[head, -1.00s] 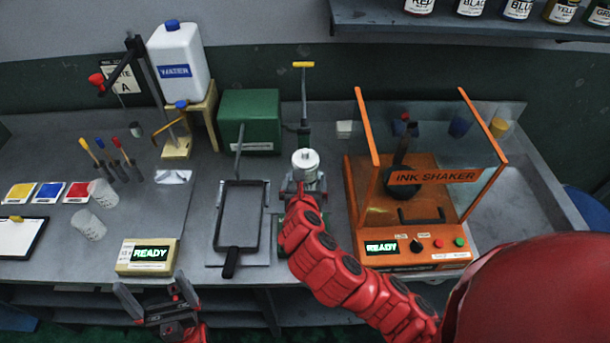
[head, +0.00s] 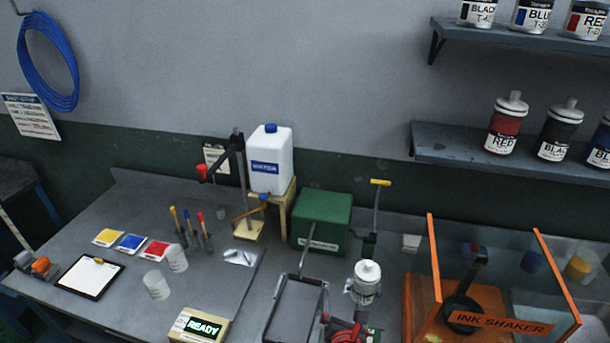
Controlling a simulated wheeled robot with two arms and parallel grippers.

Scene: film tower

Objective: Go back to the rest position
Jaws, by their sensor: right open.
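My right gripper (head: 362,292) is at the bottom edge, right of centre, with its red wrist partly cut off by the frame. Its jaws appear open, with grey pieces on both sides of a white-capped canister (head: 367,271). I cannot tell whether they touch it. The canister stands upright in front of a yellow-handled lever (head: 380,183). My left gripper is out of view.
A green box (head: 322,219) and a white water jug (head: 270,160) are behind. Shelves (head: 460,160) hold ink bottles.

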